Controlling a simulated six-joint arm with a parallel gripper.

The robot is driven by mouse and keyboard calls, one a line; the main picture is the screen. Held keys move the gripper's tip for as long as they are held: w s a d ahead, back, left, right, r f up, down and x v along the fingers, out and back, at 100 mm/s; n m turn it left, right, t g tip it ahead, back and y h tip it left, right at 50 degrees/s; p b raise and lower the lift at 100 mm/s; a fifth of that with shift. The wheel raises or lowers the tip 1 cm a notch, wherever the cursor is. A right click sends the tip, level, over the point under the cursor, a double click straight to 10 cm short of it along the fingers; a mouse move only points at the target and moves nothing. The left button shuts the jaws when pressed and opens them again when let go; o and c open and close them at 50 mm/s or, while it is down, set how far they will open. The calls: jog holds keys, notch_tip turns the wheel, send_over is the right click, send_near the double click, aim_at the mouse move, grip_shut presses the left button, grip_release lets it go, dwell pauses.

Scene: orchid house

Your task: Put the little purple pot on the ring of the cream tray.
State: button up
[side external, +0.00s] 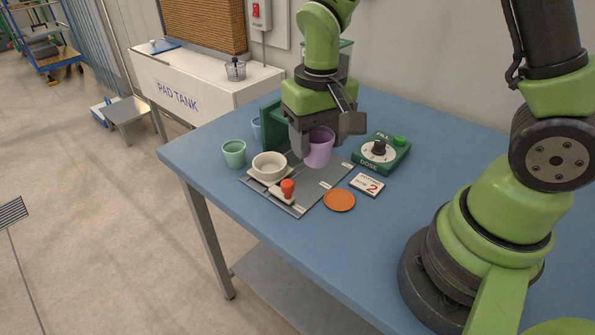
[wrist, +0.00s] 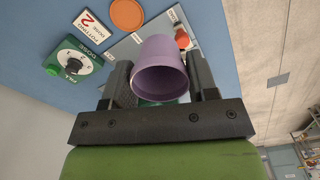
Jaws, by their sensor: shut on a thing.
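The little purple pot (side external: 319,149) is between the jaws of my gripper (side external: 318,145), over the back part of a grey board. In the wrist view the purple pot (wrist: 160,72) shows its open mouth toward the camera, with a dark finger of my gripper (wrist: 161,80) on each side. I cannot tell whether its base touches the board. The cream tray (side external: 269,174), with a raised round cream ring, sits on the board to the left of the pot in the side view, apart from it. The tray is not clearly visible in the wrist view.
A red-topped item (side external: 288,187) stands on the grey board (side external: 310,195) in front of the cream tray. A mint pot (side external: 233,154) is left; an orange disc (side external: 339,200), number card (side external: 367,185) and green dose dial box (side external: 382,153) are right. A green upright stands behind.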

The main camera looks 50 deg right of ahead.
jog(key=s+d, duration=0.3)
jog(key=d, duration=0.5)
jog(key=s+d, duration=0.2)
jog(key=d, duration=0.5)
jog(key=s+d+f+m, duration=0.3)
jog(key=s+d+m, duration=0.25)
jog(key=s, duration=0.65)
jog(key=shift+n, duration=0.45)
jog(key=f, duration=0.6)
jog(key=d+f, duration=0.1)
jog(key=f, duration=0.2)
jog(key=shift+s+f, duration=0.1)
jog(key=shift+f, duration=0.3)
jog(key=o, duration=0.9)
jog(key=shift+f, duration=0.15)
